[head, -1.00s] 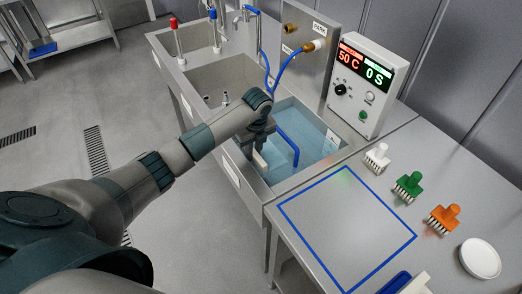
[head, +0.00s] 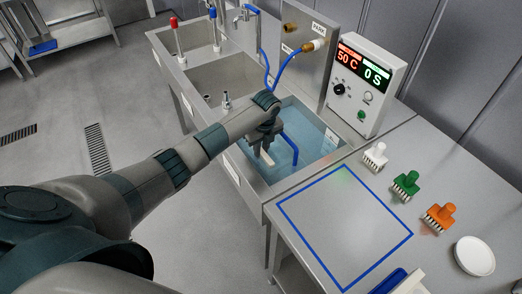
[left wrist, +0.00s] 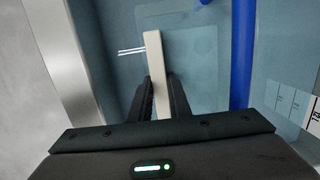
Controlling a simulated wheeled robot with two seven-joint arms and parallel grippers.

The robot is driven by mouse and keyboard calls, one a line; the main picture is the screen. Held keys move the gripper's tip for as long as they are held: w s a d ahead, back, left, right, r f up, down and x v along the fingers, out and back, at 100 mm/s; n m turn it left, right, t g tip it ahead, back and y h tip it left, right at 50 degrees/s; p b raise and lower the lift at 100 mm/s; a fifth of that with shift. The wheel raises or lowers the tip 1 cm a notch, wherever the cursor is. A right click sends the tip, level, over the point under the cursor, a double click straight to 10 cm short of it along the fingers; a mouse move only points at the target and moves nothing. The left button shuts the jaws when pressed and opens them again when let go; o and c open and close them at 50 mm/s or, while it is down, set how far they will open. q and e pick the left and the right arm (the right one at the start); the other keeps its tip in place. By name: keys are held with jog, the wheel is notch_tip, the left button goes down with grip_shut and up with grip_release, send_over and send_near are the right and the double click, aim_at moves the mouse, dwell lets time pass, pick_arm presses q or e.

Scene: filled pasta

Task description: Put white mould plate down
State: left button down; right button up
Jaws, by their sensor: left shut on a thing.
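The white mould plate (head: 267,157) shows as a narrow pale strip below my left gripper (head: 261,147), inside the right-hand basin of blue water (head: 312,145). In the left wrist view the plate (left wrist: 156,70) is seen edge-on, as a pale bar between the two dark fingers of my left gripper (left wrist: 160,92), which is shut on it. The plate's lower part is hard to make out, so I cannot tell how deep it sits or whether it touches the basin floor. My right gripper is not in view.
A blue hose (head: 290,146) hangs into the water beside the gripper. The control box (head: 366,82) reads 50 C and 0 S. A blue-outlined square (head: 345,225) on the counter is empty. White (head: 375,157), green (head: 406,185) and orange (head: 439,217) brushes stand right of it.

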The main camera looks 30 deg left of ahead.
pick_arm(q)
jog(key=shift+f, duration=0.3)
jog(key=c, duration=1.6)
grip_release()
jog(key=shift+c, duration=0.2)
jog(key=shift+r, duration=0.1)
jog(key=shift+r+p, duration=0.35)
jog(key=shift+r, duration=0.45)
notch_tip(320, 180, up, 11)
jog(key=d+b, duration=0.1)
jog(key=b, duration=0.2)
jog(key=shift+s+r, duration=0.15)
jog(key=shift+s, duration=0.25)
jog(key=shift+d, duration=0.1)
